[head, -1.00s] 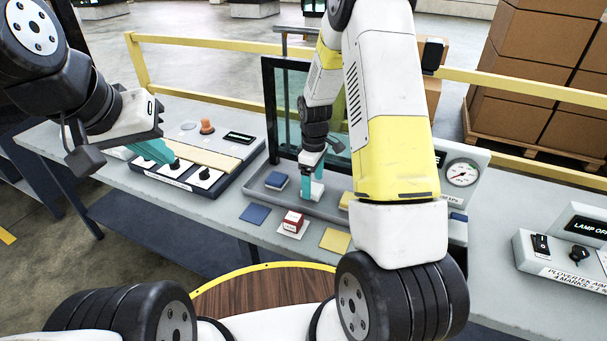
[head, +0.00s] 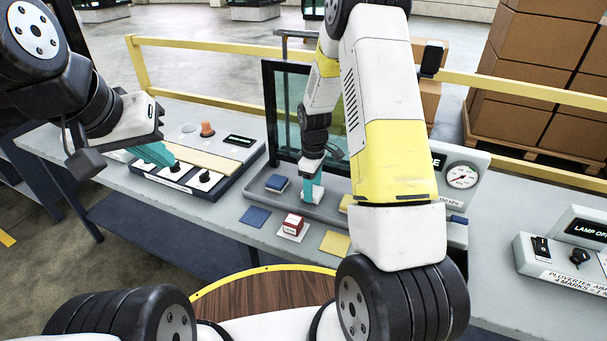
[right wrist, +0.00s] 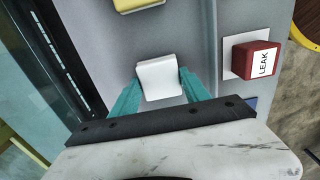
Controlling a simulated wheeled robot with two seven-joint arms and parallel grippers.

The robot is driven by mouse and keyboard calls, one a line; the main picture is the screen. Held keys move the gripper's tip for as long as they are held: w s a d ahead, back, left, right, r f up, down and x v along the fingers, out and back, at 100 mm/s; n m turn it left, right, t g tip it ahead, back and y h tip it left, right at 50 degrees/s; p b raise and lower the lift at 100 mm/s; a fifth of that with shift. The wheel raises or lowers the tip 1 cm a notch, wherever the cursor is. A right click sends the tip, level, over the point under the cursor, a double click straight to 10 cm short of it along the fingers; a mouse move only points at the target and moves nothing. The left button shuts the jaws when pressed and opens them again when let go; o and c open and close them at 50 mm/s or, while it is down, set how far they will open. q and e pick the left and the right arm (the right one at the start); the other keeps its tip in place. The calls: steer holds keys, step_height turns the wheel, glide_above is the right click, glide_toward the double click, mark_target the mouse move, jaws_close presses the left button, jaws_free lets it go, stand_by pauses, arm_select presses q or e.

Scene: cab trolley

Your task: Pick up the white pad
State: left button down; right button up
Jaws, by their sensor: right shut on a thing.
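The white pad (right wrist: 159,78) lies between the two teal fingers of my right gripper (right wrist: 160,88) in the right wrist view. The fingers are shut on its two sides. In the head view my right gripper (head: 313,189) points down into the grey tray (head: 341,213), and the pad is mostly hidden there by the fingers. I cannot tell whether the pad is clear of the tray floor. My left gripper (head: 160,155) hangs over the knob panel at the left; its finger gap is not clear.
A blue block (head: 276,183) and a yellow block (right wrist: 137,4) sit in the tray. In front are a blue square (head: 255,216), a red LEAK block (head: 292,224) on a white square, and a yellow square (head: 335,243). A dark-framed glass panel (head: 285,110) stands behind the tray.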

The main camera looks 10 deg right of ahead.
steer(key=shift+r, duration=0.5)
steer(key=r, duration=0.1)
steer(key=s+r, duration=0.1)
steer(key=shift+r, duration=0.3)
steer(key=s, duration=0.5)
steer(key=s+a+r, duration=0.1)
steer(key=s, duration=0.9)
steer(key=shift+a+r, duration=0.15)
